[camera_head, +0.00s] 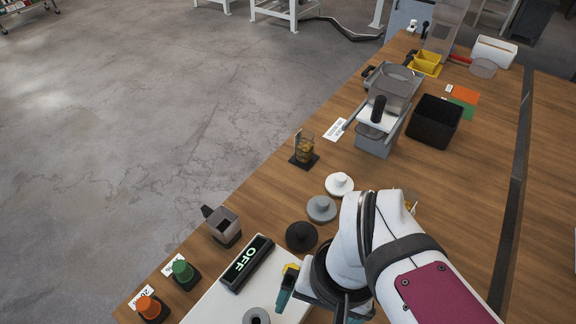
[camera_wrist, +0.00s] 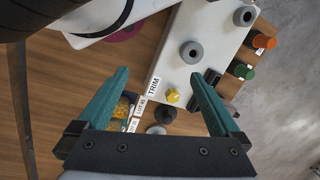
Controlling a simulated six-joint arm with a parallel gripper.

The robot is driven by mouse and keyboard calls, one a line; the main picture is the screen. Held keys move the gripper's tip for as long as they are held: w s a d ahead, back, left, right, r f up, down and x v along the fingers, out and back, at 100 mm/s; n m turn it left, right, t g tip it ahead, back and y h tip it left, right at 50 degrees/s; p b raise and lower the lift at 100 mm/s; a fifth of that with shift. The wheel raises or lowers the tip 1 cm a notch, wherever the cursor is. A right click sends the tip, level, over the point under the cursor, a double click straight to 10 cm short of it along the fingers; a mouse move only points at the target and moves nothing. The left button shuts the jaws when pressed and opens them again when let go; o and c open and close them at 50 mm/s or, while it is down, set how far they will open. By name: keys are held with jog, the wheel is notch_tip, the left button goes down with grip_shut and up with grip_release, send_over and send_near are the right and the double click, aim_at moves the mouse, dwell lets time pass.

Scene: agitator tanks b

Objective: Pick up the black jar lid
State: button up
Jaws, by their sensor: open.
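The black jar lid (camera_head: 301,236) is a round disc with a small raised knob, flat on the wooden table beside the display panel. It ends a row after a grey lid (camera_head: 321,209) and a white lid (camera_head: 339,184). In the wrist view a dark disc that looks like the black lid (camera_wrist: 165,115) lies beyond the space between the fingers, low in the picture. My gripper (camera_wrist: 160,75) has teal fingers spread wide with nothing between them. It is above the panel's edge, apart from the lid. In the head view my arm hides part of the gripper.
Green (camera_head: 183,271) and orange (camera_head: 149,307) knobs stand near the front edge.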

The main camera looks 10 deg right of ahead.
jog(key=c, duration=0.4)
jog(key=m+h, duration=0.2)
jog(key=m, duration=1)
send_over(302, 229)
notch_tip(302, 229, down, 4)
notch_tip(302, 229, down, 16)
jog(key=shift+r, duration=0.1)
